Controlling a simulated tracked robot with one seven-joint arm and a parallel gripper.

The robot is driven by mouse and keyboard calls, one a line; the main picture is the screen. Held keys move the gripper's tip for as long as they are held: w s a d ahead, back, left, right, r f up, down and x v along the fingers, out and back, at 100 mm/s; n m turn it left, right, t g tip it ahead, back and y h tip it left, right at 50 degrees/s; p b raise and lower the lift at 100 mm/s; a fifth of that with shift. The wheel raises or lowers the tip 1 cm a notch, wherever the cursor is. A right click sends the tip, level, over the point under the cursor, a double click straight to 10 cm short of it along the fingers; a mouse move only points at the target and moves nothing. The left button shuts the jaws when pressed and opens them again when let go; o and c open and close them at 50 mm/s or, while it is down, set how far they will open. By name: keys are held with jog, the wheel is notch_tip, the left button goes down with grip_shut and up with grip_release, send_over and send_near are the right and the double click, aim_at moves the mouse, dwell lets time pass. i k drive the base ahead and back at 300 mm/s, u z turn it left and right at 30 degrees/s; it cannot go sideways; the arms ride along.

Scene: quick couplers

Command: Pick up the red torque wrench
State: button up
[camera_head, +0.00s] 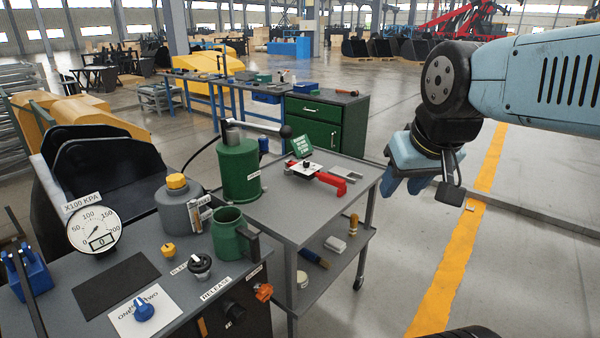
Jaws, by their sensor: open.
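A red tool (332,181), which looks like the torque wrench, lies on the grey top of the cart (310,218). Its red part points to the right, near the cart's right side. A small white plate with a black knob (305,168) sits against its left end, and that end is partly hidden. My gripper (405,188) is light blue, open and empty. It hangs to the right of the cart and appears apart from the red tool, with its fingers pointing down.
A green sign (302,145) stands behind the red tool. The control bench (75,320) with gauge (94,228) and knobs fills the lower left. Floor right of the cart is clear.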

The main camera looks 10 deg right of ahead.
aim_at(312, 176)
jog(key=z, duration=0.1)
jog(key=i, duration=0.85)
jog(key=u, duration=0.9)
jog(key=k, duration=0.95)
jog(key=z, duration=0.65)
jog(key=i, duration=1)
jog(key=u, duration=0.1)
